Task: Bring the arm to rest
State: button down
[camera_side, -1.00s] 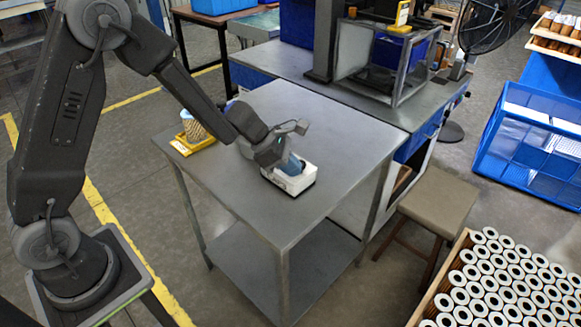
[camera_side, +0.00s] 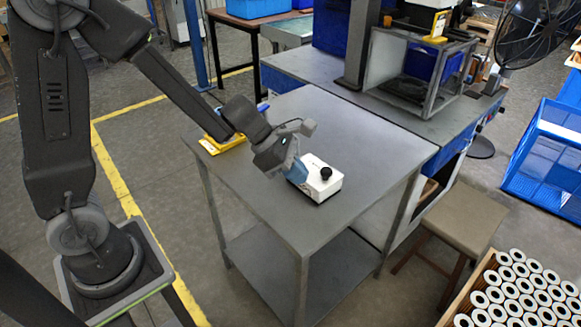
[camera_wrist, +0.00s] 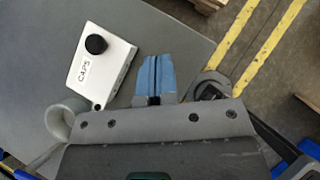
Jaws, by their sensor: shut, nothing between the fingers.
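My gripper (camera_side: 298,174) hangs low over the grey metal table (camera_side: 275,205), just left of a white box in the side view. Its blue fingers are together and hold nothing, as the wrist view (camera_wrist: 157,62) also shows. The white box (camera_side: 328,188) has a round black cap or knob on top. In the wrist view the box (camera_wrist: 92,73) is marked "CAPS" and lies left of the fingers, with a gap between them.
A yellow tray (camera_side: 212,146) at the table's left edge is partly hidden behind my arm. A bench with a metal frame stands behind. A stool (camera_side: 455,207) and a crate of several cartridges (camera_side: 520,300) are at right. The table's right part is clear.

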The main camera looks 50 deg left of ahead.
jog(key=s+d+r+m+y, duration=0.1)
jog(key=s+d+r+m, duration=0.1)
jog(key=s+r+m, duration=1.05)
jog(key=s+a+r+m+y, duration=0.1)
jog(key=s+a+m+y, duration=0.4)
jog(key=m, duration=0.8)
jog(key=shift+s+a+r+t, duration=0.15)
jog(key=shift+s+a+t, duration=0.15)
jog(key=shift+s+a, duration=0.4)
